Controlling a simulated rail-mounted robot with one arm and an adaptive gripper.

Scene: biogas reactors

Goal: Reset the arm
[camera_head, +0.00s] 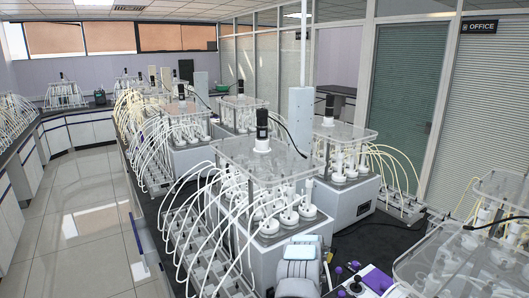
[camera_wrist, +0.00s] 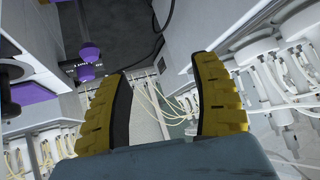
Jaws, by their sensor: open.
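My gripper (camera_wrist: 163,100) shows in the wrist view with two yellow and black fingers spread apart. It is open, and nothing sits between the fingertips. Behind the gap are a dark bench top (camera_wrist: 125,30) and thin pale tubes. In the head view, part of my arm (camera_head: 298,268) stands at the bottom centre, in front of the nearest reactor unit (camera_head: 265,155). The fingers cannot be made out in the head view.
White tubes (camera_head: 190,215) arch left of the nearest reactor. A second reactor (camera_head: 348,200) stands behind it to the right, and a clear-lidded one (camera_head: 470,255) at the lower right. Purple-knobbed parts (camera_head: 355,284) are close beside my arm. The floor aisle (camera_head: 85,220) at left is clear.

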